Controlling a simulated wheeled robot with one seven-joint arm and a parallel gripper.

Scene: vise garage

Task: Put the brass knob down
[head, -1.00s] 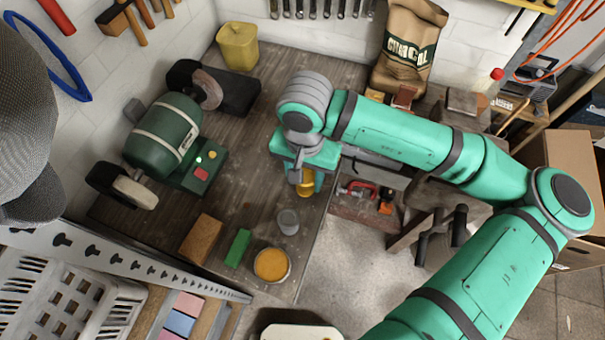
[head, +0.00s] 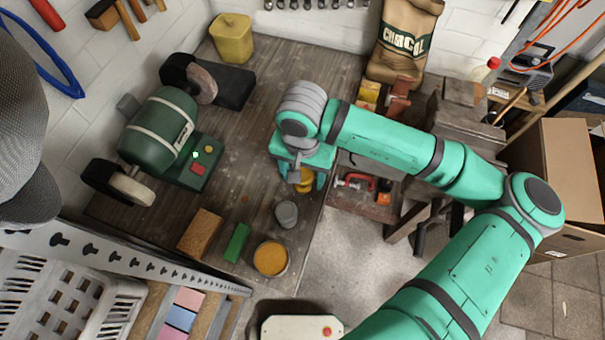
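The brass knob (head: 305,181) shows as a small yellow-gold shape in the head view, directly below my gripper and partly hidden by it. My gripper (head: 307,180) points down over the right edge of the wooden workbench (head: 255,145). Its teal fingers show on both sides of the knob. The hand hides most of the grip, so I cannot tell whether the fingers press on the knob or stand apart from it. I also cannot tell whether the knob touches the bench top.
A grey cup (head: 286,214), an orange-filled can (head: 270,258), a green block (head: 237,242) and a brown block (head: 200,234) stand near the bench front. A green bench grinder (head: 160,130) stands left. The middle of the bench is clear.

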